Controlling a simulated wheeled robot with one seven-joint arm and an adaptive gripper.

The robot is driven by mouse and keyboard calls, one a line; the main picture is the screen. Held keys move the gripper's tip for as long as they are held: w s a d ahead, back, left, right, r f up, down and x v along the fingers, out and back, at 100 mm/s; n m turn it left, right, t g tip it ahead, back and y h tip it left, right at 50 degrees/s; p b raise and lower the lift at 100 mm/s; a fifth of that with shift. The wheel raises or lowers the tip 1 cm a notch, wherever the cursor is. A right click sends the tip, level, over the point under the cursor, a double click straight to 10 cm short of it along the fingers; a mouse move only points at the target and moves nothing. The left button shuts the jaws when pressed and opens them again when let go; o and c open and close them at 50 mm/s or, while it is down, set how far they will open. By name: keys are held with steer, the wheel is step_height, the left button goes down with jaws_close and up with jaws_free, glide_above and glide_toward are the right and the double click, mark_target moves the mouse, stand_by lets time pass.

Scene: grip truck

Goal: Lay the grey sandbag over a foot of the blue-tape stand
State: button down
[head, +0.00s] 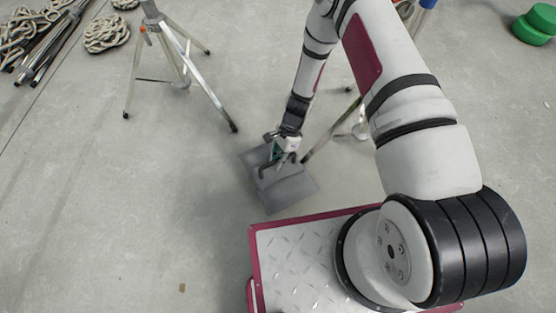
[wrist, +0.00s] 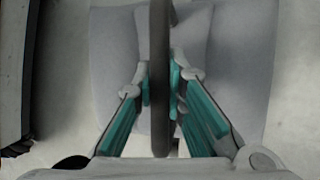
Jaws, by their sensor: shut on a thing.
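The grey sandbag (head: 290,192) is under my gripper (head: 279,158) in the head view, just beyond my base. It has two padded halves and a dark strap handle. In the wrist view, my gripper (wrist: 160,85) is shut on the handle (wrist: 159,40), with the bag (wrist: 235,60) spread below. I cannot tell whether the bag touches the floor. The blue-tape stand (head: 428,4) is mostly hidden behind my arm. Its blue part shows at the top edge. A dark-tipped leg (head: 322,140), apparently its own, ends close to the bag's right side.
Another tripod stand (head: 180,55) with an orange mark is at the upper left, feet spread. Coiled rope (head: 107,33) and metal poles (head: 48,50) lie at the far left. Green round weights (head: 535,25) are at the upper right.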

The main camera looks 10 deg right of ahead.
steer(key=shift+f, duration=1.95)
steer(key=c, duration=1.6)
jaws_free()
steer(key=shift+w+f, duration=0.1)
steer(key=shift+o, duration=0.2)
steer(key=shift+d+f, duration=0.1)
steer(key=v, duration=1.2)
